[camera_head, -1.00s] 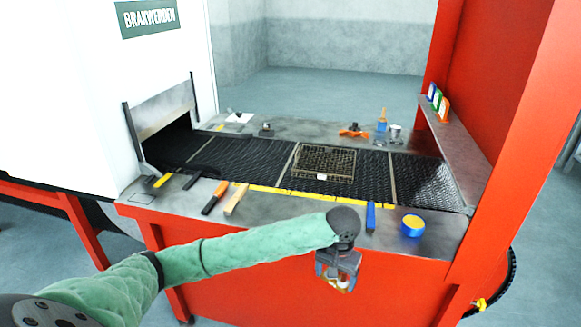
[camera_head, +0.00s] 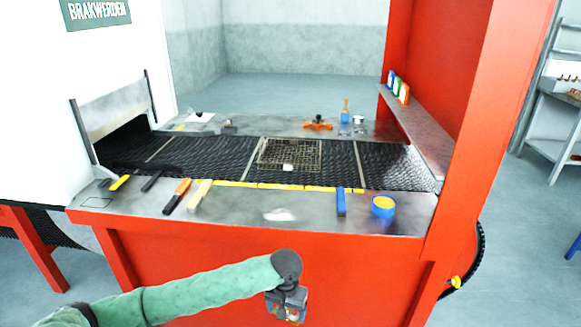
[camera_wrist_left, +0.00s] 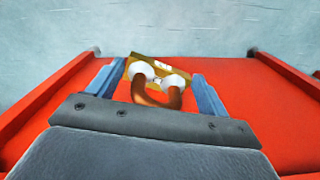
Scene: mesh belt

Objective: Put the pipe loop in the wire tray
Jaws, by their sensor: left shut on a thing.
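The wire tray (camera_head: 263,164) is a brownish mesh basket with a small white tag on its front, resting on the dark mesh belt in the head view. My left gripper (camera_head: 288,314) hangs low in front of the red bench face, below and nearer than the tray. It is shut on the pipe loop, which shows in the left wrist view as a copper-coloured U-bend (camera_wrist_left: 150,98) with white collars and a brass plate between the blue fingers (camera_wrist_left: 160,88). In the head view the loop is small and partly hidden by the fingers. My right gripper is not in view.
The near ledge holds an orange-and-black tool (camera_head: 177,196), a wooden-coloured block (camera_head: 200,195), a blue bar (camera_head: 341,202) and a blue-yellow roll (camera_head: 383,206). A red post and shelf (camera_head: 415,130) stand at the right.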

